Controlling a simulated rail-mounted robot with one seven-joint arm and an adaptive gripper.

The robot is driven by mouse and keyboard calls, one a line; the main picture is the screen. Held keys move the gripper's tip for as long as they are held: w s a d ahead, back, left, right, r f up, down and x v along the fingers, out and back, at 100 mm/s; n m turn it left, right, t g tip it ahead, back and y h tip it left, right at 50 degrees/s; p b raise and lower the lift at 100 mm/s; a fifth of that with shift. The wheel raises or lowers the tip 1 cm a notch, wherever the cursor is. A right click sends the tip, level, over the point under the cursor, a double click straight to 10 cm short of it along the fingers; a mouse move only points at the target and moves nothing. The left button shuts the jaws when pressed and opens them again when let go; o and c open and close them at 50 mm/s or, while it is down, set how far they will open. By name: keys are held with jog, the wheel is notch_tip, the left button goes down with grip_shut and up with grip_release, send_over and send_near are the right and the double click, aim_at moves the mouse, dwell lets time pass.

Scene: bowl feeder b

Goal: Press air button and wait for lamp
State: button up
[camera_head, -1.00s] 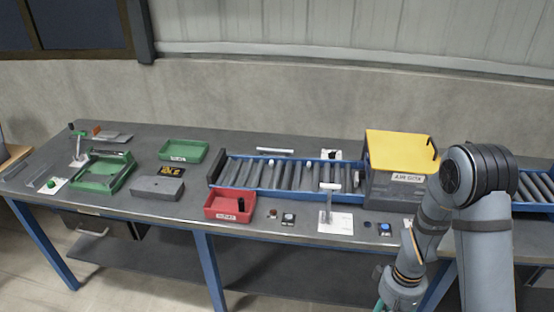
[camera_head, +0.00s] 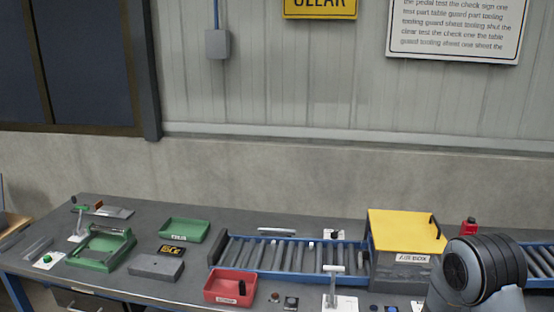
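The grey box labelled AIR BOX (camera_head: 413,258), with a yellow lid (camera_head: 404,228) and a dark handle, stands across the roller conveyor at the right. Small dark blue round parts, possibly buttons (camera_head: 391,308), sit at the table's front edge before the box, partly cut off by the frame. I cannot tell which is the air button. A red object with a dark top (camera_head: 469,227) stands behind the box's right side; I cannot tell whether it is the lamp. My arm is at the lower right; my gripper is out of view.
The roller conveyor (camera_head: 296,254) runs along the table through the box. A red tray (camera_head: 229,287), green tray (camera_head: 184,230), green fixture (camera_head: 102,248), grey block (camera_head: 156,268) and a green button on a white plate (camera_head: 47,260) occupy the left. A white stand (camera_head: 340,302) is left of the box.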

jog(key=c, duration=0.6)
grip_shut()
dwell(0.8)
